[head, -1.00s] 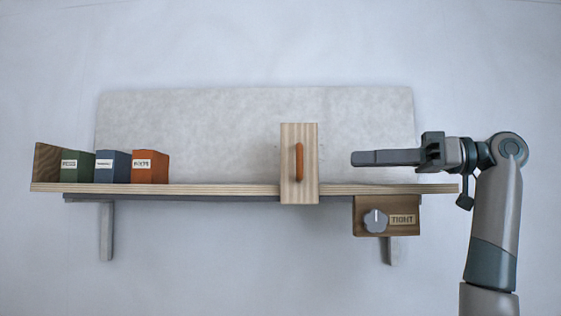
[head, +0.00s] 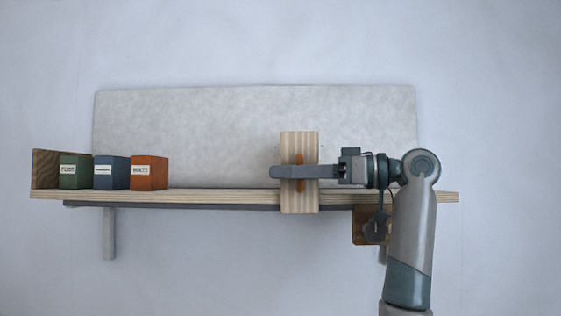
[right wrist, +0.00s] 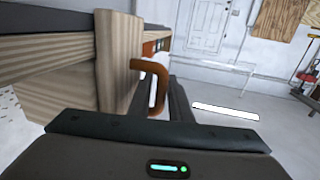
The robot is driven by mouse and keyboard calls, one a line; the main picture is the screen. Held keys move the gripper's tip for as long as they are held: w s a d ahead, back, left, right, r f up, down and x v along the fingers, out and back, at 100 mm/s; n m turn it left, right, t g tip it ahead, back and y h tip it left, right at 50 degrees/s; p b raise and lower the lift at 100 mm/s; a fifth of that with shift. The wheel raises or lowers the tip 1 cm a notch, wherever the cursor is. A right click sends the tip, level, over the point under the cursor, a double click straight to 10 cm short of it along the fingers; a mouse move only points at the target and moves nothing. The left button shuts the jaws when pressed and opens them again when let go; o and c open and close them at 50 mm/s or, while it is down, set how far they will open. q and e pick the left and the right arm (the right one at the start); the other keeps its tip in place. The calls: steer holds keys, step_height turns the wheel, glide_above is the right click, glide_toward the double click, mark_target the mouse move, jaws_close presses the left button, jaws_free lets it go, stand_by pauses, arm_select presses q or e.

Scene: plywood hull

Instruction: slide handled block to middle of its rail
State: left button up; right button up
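The handled block (head: 299,201) is pale striped wood and sits across the front of the shelf rail, right of the middle. Its orange upright handle (head: 300,158) is partly hidden behind my right gripper (head: 275,172). That gripper points left across the block at handle height. In the right wrist view the handle (right wrist: 162,85) rises from the block (right wrist: 118,60), close beside a dark finger (right wrist: 180,100). My left gripper is not in view.
The shelf rail (head: 220,196) runs left to right, clear between block and boxes. Green (head: 75,180), blue (head: 111,182) and orange (head: 150,183) boxes stand at its left end by a wooden end board (head: 45,168). My right arm partly hides the knob panel (head: 361,225) below.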

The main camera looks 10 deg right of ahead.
steer(key=shift+x, duration=0.8)
jaws_close()
steer(key=shift+a, duration=0.1)
